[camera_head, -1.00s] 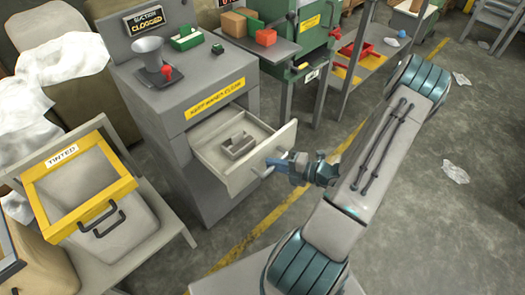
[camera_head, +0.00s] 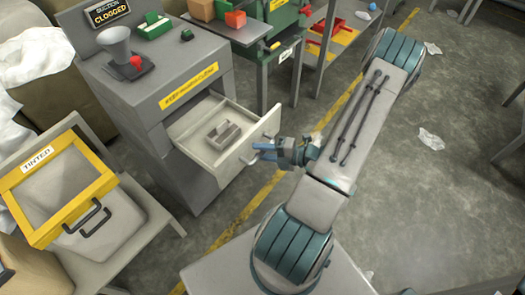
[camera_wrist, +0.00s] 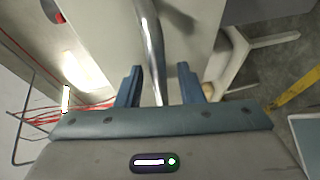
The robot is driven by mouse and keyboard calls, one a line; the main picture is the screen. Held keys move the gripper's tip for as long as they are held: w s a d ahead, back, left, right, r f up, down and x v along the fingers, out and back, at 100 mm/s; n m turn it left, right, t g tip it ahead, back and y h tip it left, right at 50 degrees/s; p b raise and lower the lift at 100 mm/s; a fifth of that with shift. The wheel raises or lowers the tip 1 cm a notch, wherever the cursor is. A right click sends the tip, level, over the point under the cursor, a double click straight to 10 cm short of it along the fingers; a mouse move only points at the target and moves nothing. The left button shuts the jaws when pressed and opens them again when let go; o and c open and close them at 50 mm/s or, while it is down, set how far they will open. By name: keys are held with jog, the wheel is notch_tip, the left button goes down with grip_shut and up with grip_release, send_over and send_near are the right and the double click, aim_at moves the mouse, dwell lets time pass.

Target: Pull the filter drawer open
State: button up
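The filter drawer (camera_head: 228,158) is a pale grey drawer. It stands pulled out of the grey cabinet (camera_head: 150,100), with a grey block-shaped piece (camera_head: 223,134) inside. Its handle (camera_head: 246,160) is a metal bar on the drawer front; it also shows as a shiny curved bar in the wrist view (camera_wrist: 150,40). My gripper (camera_head: 262,151) is at the handle. In the wrist view, my gripper's fingers (camera_wrist: 160,88) are apart, with the bar passing between them and gaps at the sides. The far part of the drawer's inside is hidden.
A yellow-framed bin labelled TINTED (camera_head: 95,215) stands left of the cabinet. A sign reading SUCTION CLOGGED (camera_head: 108,12) and a funnel (camera_head: 115,42) are on the cabinet top. A green bench (camera_head: 262,35) stands behind. The floor (camera_head: 430,200) at right is mostly clear, with plastic scraps.

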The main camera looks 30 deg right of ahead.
jog(key=v, duration=1.4)
jog(key=shift+a+r, duration=0.1)
jog(key=a+r+m+g+h+p, duration=0.2)
jog(key=a+r+m+g+h, duration=0.1)
jog(key=a+r+m, duration=0.4)
jog(key=w+a+r+m+g+h+p, duration=0.1)
jog(key=a+r+m+g+h+p, duration=0.2)
jog(key=a+r+m, duration=0.5)
jog(key=w+a+r+m+g+h+p, duration=0.1)
jog(key=a+r+m+g+h+p, duration=0.2)
jog(key=r, duration=1.3)
jog(key=a+m+h, duration=0.2)
jog(key=a+m, duration=0.3)
jog(key=m, duration=0.2)
jog(key=shift+r+m, duration=0.25)
jog(key=shift+m, duration=0.15)
